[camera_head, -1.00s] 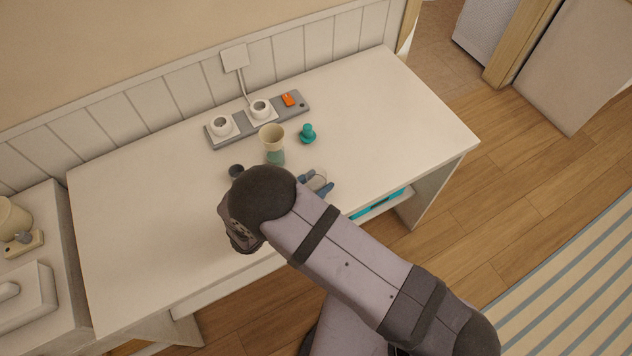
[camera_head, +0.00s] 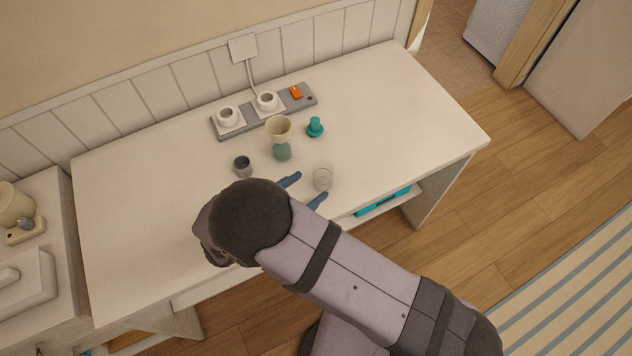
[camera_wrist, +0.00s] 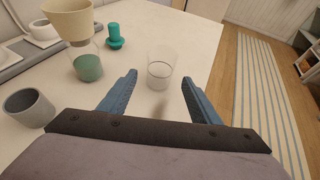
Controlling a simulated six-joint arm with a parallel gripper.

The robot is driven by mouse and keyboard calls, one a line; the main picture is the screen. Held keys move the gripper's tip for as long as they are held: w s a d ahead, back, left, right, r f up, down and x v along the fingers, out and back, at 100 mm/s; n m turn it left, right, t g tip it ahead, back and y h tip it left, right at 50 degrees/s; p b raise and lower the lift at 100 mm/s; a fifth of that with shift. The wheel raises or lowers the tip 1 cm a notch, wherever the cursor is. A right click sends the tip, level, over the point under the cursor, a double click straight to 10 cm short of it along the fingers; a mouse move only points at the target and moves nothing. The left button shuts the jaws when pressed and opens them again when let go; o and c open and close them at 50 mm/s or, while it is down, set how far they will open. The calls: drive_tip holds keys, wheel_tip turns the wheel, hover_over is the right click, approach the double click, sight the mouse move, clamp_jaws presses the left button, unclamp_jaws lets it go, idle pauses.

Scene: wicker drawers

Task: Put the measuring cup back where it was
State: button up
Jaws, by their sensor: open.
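A clear glass measuring cup (camera_head: 322,177) stands upright on the white table, near its front edge. My gripper (camera_head: 305,190) is open, its two blue fingers pointing toward the cup. In the wrist view, the measuring cup (camera_wrist: 160,68) stands just beyond and between the open fingertips of my gripper (camera_wrist: 158,82), with nothing between the fingers. The cup appears free of both fingers.
A cream-topped coffee maker with green liquid (camera_head: 281,140), a grey cup (camera_head: 242,166) and a teal stopper-like piece (camera_head: 315,127) stand nearby. A power strip (camera_head: 219,126) lies at the back. The table's right side is clear.

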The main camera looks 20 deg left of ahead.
drive_tip(key=shift+b+v, duration=0.5)
drive_tip(key=shift+v, duration=2)
drive_tip(key=w+d+r+m+g+h+p, duration=0.1)
drive_tip(key=w+d+r+m+g, duration=0.15)
drive_tip(key=d+m+g, duration=0.4)
drive_tip(key=w+d+r+m+g+h+p, duration=0.1)
drive_tip(key=w+d+r+m+g, duration=0.2)
drive_tip(key=d+m, duration=0.65)
drive_tip(key=s+d+r+m+g+y, duration=0.1)
drive_tip(key=s+d+m+y, duration=0.2)
drive_tip(key=d+m, duration=0.4)
drive_tip(key=s+d+r+m+g+y+p, duration=0.1)
drive_tip(key=s+d+m+y, duration=0.3)
drive_tip(key=d+m, duration=0.4)
drive_tip(key=shift+d+r+m+g, duration=0.3)
drive_tip(key=shift+d+r+g, duration=0.25)
drive_tip(key=shift+r, duration=0.25)
